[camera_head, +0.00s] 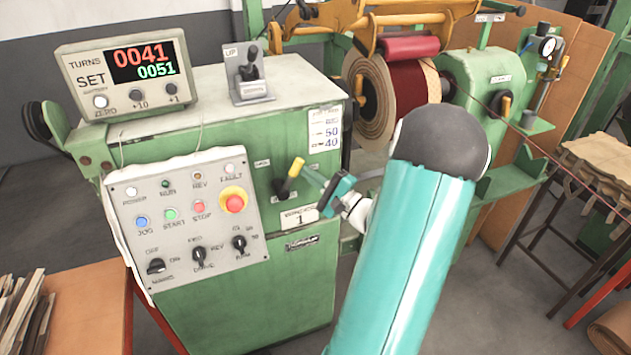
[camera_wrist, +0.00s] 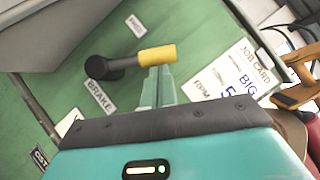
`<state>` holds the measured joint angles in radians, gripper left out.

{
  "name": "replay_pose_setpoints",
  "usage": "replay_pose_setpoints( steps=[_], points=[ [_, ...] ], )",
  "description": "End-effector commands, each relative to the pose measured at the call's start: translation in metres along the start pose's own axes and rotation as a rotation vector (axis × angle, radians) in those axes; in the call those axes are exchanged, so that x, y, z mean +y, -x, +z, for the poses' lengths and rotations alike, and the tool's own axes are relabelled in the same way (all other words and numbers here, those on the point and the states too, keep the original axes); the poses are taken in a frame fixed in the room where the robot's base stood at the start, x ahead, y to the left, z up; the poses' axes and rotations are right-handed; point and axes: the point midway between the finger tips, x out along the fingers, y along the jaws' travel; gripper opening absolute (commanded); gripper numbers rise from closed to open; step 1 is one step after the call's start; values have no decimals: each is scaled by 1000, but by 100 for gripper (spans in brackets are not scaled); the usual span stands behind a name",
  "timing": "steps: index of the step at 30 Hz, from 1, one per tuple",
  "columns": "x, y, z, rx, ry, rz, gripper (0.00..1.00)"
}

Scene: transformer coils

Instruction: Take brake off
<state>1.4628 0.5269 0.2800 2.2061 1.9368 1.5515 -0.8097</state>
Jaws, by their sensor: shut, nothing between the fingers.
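The brake lever (camera_head: 297,167) has a yellow grip and a black hub, and sits on the green front face of the machine. In the wrist view its yellow grip (camera_wrist: 157,55) points right from the black hub (camera_wrist: 97,67). A BRAKE label (camera_wrist: 100,98) is below the hub, and another small label (camera_wrist: 135,26) is above it. My gripper (camera_head: 316,178) is just right of the lever in the head view. In the wrist view my gripper's fingers (camera_wrist: 159,75) are shut and empty, with their tips right by the yellow grip; I cannot tell whether they touch it.
A sloped control panel (camera_head: 185,220) with buttons and a red stop button (camera_head: 234,203) stands left of the lever. A turns display (camera_head: 125,75) and an UP lever box (camera_head: 250,82) are on top. A job card (camera_wrist: 232,82) hangs right of the lever. A coil (camera_head: 405,85) is behind.

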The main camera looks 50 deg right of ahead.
Motion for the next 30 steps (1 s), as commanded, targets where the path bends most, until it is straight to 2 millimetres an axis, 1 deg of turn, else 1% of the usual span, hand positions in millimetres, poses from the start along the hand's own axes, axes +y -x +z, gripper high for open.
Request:
replay_pose_setpoints(
  steps=[3, 15, 21, 30],
  points=[
    [-4, -7, 10, -5, 96, 64, 0],
    [-8, -21, 32, -3, 348, 232, 0],
    [-8, -24, 37, -1, 414, 277, 0],
    [-7, -26, 39, -2, 442, 297, 0]
  ],
)
